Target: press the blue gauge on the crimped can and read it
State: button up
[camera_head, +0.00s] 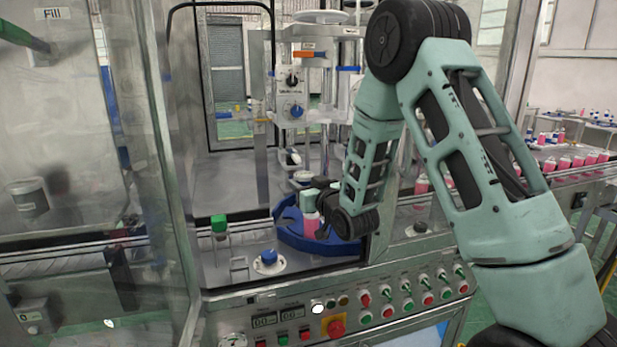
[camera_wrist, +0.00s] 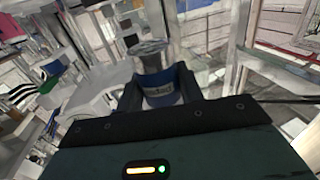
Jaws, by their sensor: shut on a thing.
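My gripper (camera_head: 314,190) is shut, low over the blue star-shaped holder (camera_head: 340,247) of the crimping station. In the wrist view its dark fingers close on both sides of a blue body with a pale label, which looks like the blue gauge (camera_wrist: 157,84). A grey round part shows just beyond it. In the head view my gripper and wrist hide the gauge. A pink can (camera_head: 311,226) stands upright at the holder, directly below my gripper. I cannot tell whether the gauge touches the can, and no reading is legible.
The crimping head (camera_head: 291,105) rises behind. A button panel (camera_head: 380,302) runs along the front. Several pink cans (camera_head: 565,162) line the conveyor at right. Clear guards stand left.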

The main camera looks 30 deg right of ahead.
aim_at(311, 173)
jog(key=d+r, duration=0.2)
jog(key=shift+w+d+r, duration=0.15)
jog(key=shift+r, duration=0.15)
jog(key=shift+f+b, duration=0.85)
jog(key=shift+f, duration=0.95)
jog(key=shift+f+b, duration=0.7)
jog(key=shift+b, duration=0.15)
jog(key=shift+b, duration=0.65)
jog(key=shift+f+b, duration=1)
jog(key=shift+b, duration=0.1)
dwell(0.6)
jog(key=shift+r, duration=0.15)
jog(key=shift+r+p, duration=1.4)
jog(key=shift+r, duration=1)
jog(key=shift+f, duration=0.1)
